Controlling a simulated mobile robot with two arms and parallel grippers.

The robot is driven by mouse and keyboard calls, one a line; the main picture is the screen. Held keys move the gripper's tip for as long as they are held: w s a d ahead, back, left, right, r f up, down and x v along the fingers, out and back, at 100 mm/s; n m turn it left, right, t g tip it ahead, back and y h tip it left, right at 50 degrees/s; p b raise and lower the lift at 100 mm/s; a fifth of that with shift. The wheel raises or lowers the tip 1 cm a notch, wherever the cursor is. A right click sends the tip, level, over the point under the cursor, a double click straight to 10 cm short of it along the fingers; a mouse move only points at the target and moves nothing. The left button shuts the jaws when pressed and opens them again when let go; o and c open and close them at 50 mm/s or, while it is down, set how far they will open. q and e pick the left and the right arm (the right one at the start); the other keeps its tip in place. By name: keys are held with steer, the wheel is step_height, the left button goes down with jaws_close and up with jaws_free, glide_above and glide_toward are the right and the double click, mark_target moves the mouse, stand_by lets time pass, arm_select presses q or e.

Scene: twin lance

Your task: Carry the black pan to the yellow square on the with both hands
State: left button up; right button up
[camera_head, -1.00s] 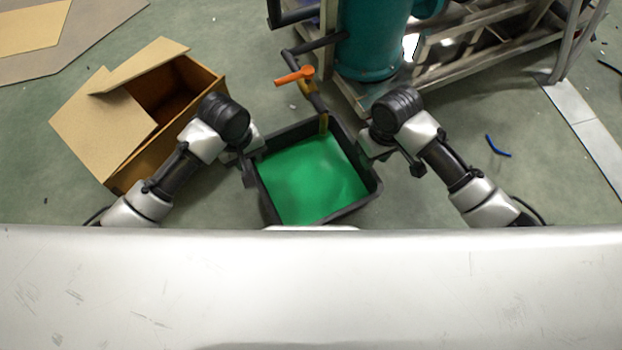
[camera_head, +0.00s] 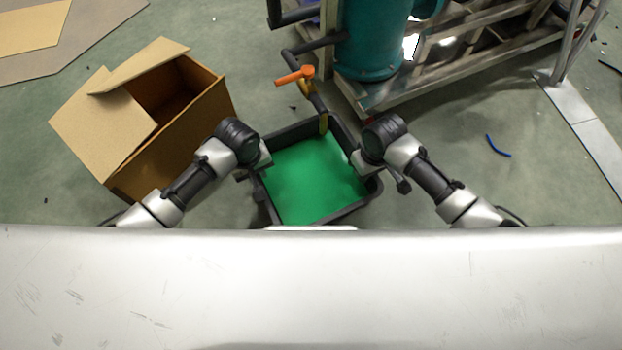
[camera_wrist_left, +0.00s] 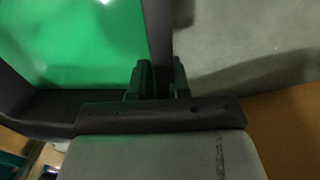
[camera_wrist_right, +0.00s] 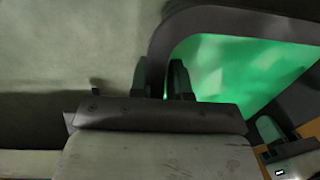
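The black pan (camera_head: 345,213), filled with green liquid (camera_head: 312,180), rests on the floor in front of me. My left gripper (camera_head: 258,172) is at the pan's left rim and my right gripper (camera_head: 362,164) is at its right rim. In the left wrist view the fingers (camera_wrist_left: 160,80) are apart, with the pan's dark rim (camera_wrist_left: 158,35) running between them. In the right wrist view the fingers (camera_wrist_right: 160,80) are also apart, straddling the rim (camera_wrist_right: 185,25). I cannot tell whether the fingers touch the rim. No yellow square is plainly visible.
A pipe with an orange valve handle (camera_head: 294,75) reaches over the pan's far edge. A teal tank (camera_head: 372,45) on a metal frame (camera_head: 450,80) stands behind. An open cardboard box (camera_head: 165,125) is close on the left. The floor to the right is mostly clear.

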arm_select(q)
jaws_close()
arm_select(e)
jaws_close()
stand_by(0.8)
